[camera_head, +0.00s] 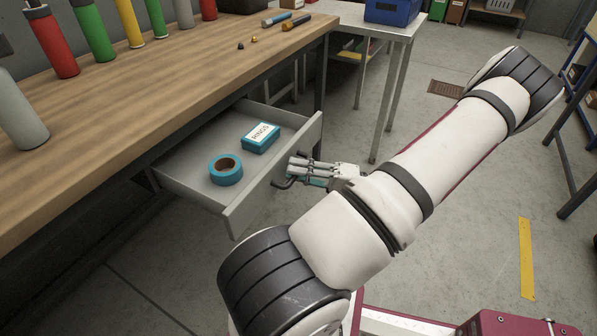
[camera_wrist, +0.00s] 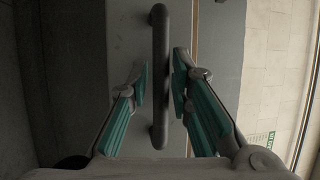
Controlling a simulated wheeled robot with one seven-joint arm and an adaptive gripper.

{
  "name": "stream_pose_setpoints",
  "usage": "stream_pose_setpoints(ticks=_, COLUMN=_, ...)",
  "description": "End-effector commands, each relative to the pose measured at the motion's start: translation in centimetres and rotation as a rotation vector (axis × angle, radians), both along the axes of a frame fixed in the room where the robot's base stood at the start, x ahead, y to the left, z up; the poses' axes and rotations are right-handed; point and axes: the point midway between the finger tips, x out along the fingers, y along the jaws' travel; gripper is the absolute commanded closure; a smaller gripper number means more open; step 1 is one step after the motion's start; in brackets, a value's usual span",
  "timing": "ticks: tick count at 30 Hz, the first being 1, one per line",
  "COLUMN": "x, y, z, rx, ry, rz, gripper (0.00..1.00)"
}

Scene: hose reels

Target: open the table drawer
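The table drawer (camera_head: 190,184) is pulled well out from under the wooden table (camera_head: 150,90). A roll of teal tape (camera_head: 226,171) and a teal box with a white label (camera_head: 261,138) lie inside it. My gripper (camera_head: 296,172) is at the drawer's front panel (camera_head: 270,178), by the dark bar handle (camera_head: 281,184). In the wrist view, the handle (camera_wrist: 160,75) runs upright between the two teal-padded fingers of my gripper (camera_wrist: 160,82). A narrow gap shows on each side of the handle, so the fingers look parted around it and not clamped.
Several coloured bottles (camera_head: 95,33) and small tools stand or lie on the tabletop. A side table (camera_head: 345,18) with a blue bin (camera_head: 392,10) stands behind the drawer. A blue-framed rack is at the right edge. The floor (camera_head: 460,190) around my arm is clear.

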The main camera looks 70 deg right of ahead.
Motion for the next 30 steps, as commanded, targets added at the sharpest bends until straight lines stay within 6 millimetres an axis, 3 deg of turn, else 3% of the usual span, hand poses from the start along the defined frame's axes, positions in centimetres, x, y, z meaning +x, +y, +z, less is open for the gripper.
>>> stream_pose_setpoints(ticks=5, x=-1.4, y=-0.3, z=-0.3, rx=-0.001, ry=0.002, rz=-0.004, gripper=0.80)
stream_pose_setpoints(ticks=18, x=-9.4, y=-1.6, z=-1.8, rx=-0.001, ry=0.003, rz=-0.002, gripper=0.80)
stream_pose_setpoints(ticks=24, x=-11.3, y=-1.9, z=-2.2, rx=0.000, ry=0.001, rz=-0.001, gripper=0.80)
stream_pose_setpoints(ticks=30, x=-11.7, y=-1.9, z=-2.2, rx=0.001, ry=0.001, rz=0.000, gripper=0.80)
